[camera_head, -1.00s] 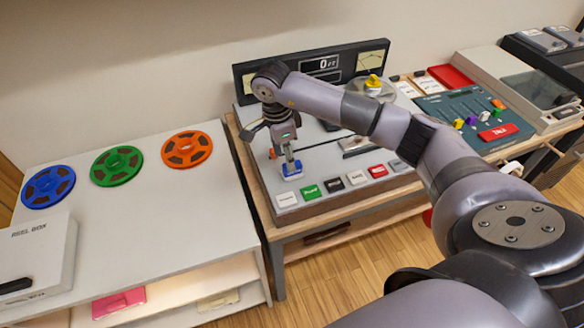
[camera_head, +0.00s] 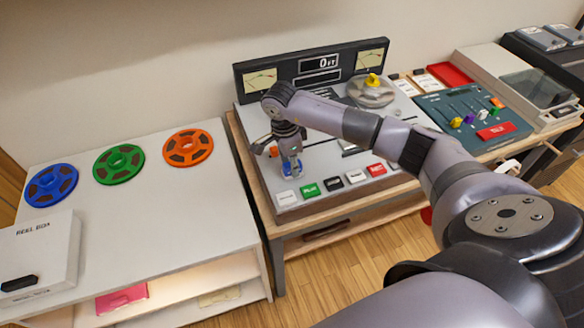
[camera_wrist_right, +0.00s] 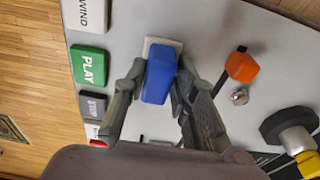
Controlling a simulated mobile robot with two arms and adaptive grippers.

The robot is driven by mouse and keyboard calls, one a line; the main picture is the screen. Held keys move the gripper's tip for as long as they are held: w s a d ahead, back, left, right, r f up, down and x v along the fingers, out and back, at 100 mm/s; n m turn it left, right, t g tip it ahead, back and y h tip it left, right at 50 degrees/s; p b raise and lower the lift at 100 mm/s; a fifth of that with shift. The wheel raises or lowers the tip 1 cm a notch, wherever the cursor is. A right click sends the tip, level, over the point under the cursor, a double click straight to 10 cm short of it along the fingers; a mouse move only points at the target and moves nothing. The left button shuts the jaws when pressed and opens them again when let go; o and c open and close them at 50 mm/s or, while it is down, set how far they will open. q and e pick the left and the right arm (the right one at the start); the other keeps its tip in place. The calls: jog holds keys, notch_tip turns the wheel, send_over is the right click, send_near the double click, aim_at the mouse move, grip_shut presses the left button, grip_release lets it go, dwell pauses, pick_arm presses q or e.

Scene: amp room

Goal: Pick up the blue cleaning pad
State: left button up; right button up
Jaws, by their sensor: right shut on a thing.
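The blue cleaning pad (camera_wrist_right: 159,78) is a small blue block with a pale underside, seen between the fingers in the right wrist view. It sits on or just above the grey top of the tape machine, near the white rewind key. In the head view the pad (camera_head: 291,171) shows as a bit of blue below my right gripper (camera_head: 290,168). My right gripper, also in the right wrist view (camera_wrist_right: 157,92), points down and is shut on the pad, one finger on each side. Whether the pad is clear of the surface cannot be told. My left gripper is not in view.
Beside the pad are an orange knob (camera_wrist_right: 241,67) and the green play key (camera_wrist_right: 89,65). The machine's meter panel (camera_head: 318,69) stands behind. A white table (camera_head: 150,215) with blue, green and orange reels is at left. A mixer (camera_head: 475,123) stands at right.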

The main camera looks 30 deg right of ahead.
grip_shut()
jog(key=shift+r, duration=0.1)
notch_tip(320, 180, up, 20)
jog(key=b, duration=0.1)
dwell(0.5)
